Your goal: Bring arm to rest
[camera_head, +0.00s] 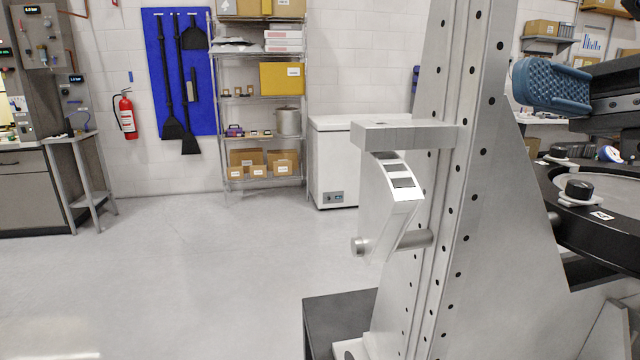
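I cannot make out my gripper or its fingertips in the head view. The mirror fixture fills the right side: a tall grey metal upright (455,170) with rows of dark holes. A grey block (405,136) juts left from it, with a tilted silver bracket (392,205) below. A round metal rod (415,240) crosses behind or through the bracket's lower end. Farther right is a black ring frame (575,222) with black knobs, one of them nearer (578,189). A blue textured pad (553,86) sits on a dark bar (612,82), cut off at the right edge.
A dark grey block (335,322) stands at the fixture's foot. Behind are a white chest (335,160), a wire shelf with boxes (260,95), a blue tool board (172,75), a fire extinguisher (126,115) and a workbench (30,185). The floor (170,270) at the left is clear.

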